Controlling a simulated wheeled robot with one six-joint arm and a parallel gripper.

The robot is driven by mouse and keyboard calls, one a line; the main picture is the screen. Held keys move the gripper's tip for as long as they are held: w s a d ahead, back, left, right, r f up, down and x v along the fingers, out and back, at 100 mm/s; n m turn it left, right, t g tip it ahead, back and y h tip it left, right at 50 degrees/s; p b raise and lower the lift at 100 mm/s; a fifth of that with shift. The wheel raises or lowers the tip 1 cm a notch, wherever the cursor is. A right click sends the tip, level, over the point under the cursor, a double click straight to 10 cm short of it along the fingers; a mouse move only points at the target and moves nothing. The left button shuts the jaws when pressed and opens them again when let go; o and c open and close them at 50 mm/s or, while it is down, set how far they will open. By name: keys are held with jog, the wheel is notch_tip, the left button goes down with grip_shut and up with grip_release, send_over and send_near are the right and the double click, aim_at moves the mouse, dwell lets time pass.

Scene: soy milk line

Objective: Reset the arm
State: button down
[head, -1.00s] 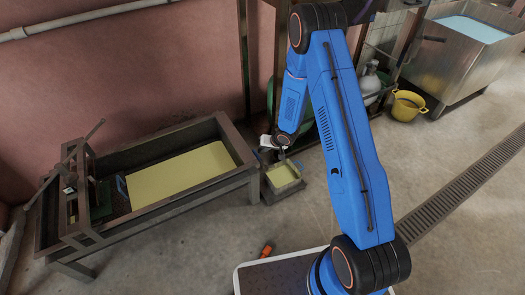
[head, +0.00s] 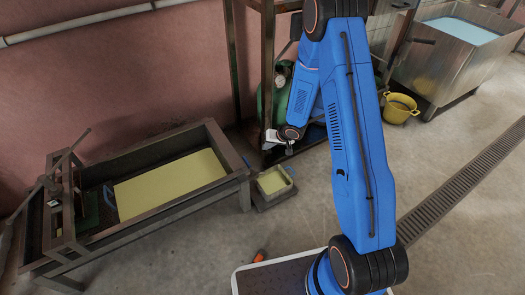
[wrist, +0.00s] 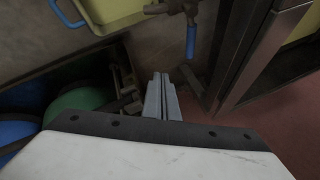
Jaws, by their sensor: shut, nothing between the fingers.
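My blue arm rises from its base at the lower right in the head view, with the forearm hanging down to the left of the upper link. My gripper (wrist: 162,82) shows in the wrist view with its two grey fingers together and nothing between them. In the head view my gripper (head: 289,150) is small and partly hidden at the end of the forearm, pointing down in front of the rack, to the upper right of a small box with yellow content (head: 272,183).
A long dark trough (head: 240,172) holding a pale yellow slab stands at left. A dark metal rack (head: 268,70) and a green round object (head: 265,100) are close behind my gripper. A yellow pot (head: 398,110) and steel tank (head: 440,70) stand at right. The floor at lower right is open.

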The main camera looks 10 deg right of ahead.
jog(key=shift+w+d+v, duration=0.1)
jog(key=shift+w+v, duration=0.05)
jog(key=shift+v, duration=0.6)
jog(key=shift+w+d+v, duration=0.1)
jog(key=shift+w+v, duration=0.05)
jog(key=shift+v, duration=0.6)
